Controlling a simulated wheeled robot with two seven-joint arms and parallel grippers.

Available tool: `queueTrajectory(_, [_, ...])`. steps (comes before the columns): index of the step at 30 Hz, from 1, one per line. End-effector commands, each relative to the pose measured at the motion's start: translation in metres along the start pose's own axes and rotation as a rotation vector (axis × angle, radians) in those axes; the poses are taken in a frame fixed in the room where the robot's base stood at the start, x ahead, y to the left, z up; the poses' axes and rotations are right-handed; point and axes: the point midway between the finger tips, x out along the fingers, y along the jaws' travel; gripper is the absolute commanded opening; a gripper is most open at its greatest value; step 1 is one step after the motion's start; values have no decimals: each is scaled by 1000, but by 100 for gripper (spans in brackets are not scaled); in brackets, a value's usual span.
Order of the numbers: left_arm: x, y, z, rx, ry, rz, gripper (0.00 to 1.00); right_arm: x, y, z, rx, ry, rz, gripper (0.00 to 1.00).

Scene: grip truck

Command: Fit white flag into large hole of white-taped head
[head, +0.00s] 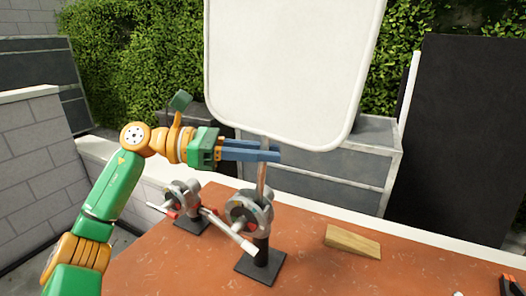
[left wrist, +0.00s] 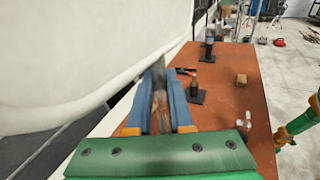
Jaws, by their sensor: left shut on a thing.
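The white flag (head: 292,70) is a large white panel with rounded corners, held tilted above the table; it fills the left of the left wrist view (left wrist: 75,60). My left gripper (head: 276,152) is shut on the flag's metal rod (head: 262,178) just below the panel. The rod's lower end comes down at the nearer grip head (head: 247,212), on a short black stand; I cannot tell whether it is inside a hole. A second head (head: 183,197) with a long arm stands behind to the left. White tape is not clear on either head. My right gripper is out of view.
A wooden wedge (head: 352,242) lies on the reddish-brown table (head: 330,275), right of the nearer stand. A black and orange clamp (head: 511,285) lies at the right edge. A low wall and grey cases (head: 365,165) stand behind. The table's middle front is clear.

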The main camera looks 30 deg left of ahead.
Motion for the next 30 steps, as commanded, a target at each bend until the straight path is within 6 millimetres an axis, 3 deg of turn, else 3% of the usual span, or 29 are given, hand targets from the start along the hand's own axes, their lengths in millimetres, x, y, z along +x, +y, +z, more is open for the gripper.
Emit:
queueTrajectory(19, [0,0,-36,0,-1,1,0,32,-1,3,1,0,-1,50])
queueTrajectory(30, [0,0,-38,1,-1,1,0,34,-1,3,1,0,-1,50])
